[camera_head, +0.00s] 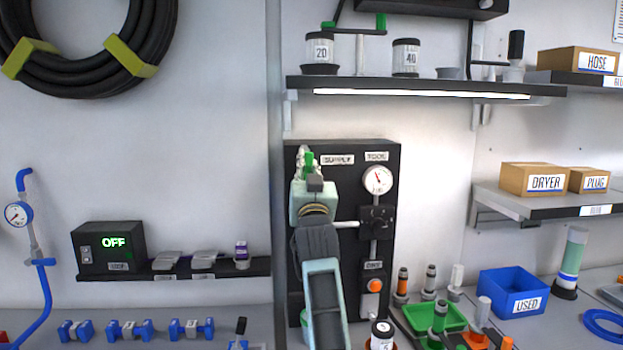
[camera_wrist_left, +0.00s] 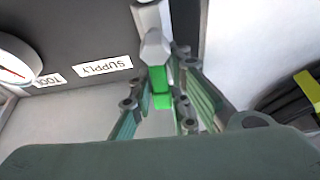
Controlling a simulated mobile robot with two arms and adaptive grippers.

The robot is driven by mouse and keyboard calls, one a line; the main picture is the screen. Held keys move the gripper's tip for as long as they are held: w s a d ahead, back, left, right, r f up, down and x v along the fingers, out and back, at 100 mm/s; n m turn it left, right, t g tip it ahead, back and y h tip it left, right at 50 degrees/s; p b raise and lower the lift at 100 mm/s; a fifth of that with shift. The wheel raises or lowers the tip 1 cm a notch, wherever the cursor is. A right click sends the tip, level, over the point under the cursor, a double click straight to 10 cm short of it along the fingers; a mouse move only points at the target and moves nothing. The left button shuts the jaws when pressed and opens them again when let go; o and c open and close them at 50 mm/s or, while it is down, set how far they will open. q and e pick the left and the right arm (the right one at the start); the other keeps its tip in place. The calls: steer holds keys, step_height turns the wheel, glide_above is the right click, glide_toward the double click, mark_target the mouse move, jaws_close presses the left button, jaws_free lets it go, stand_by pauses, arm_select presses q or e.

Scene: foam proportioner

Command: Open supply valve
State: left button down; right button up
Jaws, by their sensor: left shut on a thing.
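The black supply panel (camera_head: 345,155) stands upright at the middle of the head view, with a SUPPLY label (camera_head: 338,160) at its top left. My left gripper (camera_head: 308,165) is in front of the panel's upper left, just left of that label. In the left wrist view its fingers (camera_wrist_left: 160,105) are shut on the green supply valve handle (camera_wrist_left: 162,88), which hangs below a light metal valve body (camera_wrist_left: 155,48). The handle's green also shows in the head view (camera_head: 308,158). My arm hides the panel's left side. My right gripper is not in view.
A gauge (camera_head: 377,180) and an orange button (camera_head: 374,286) sit on the panel's right side. A lit shelf (camera_head: 420,88) juts out above the panel. Green tray (camera_head: 455,318), blue USED bin (camera_head: 512,290) and several tools crowd the bench at right.

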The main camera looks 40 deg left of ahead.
arm_select(q)
steer(key=shift+s+a+n+g+y, duration=0.15)
steer(key=shift+n+g+y, duration=0.15)
steer(key=shift+n, duration=0.3)
steer(key=c, duration=1.6)
jaws_free()
steer(key=shift+c, duration=0.2)
steer(key=v, duration=0.7)
steer(key=shift+s, duration=0.15)
steer(key=shift+f, duration=0.15)
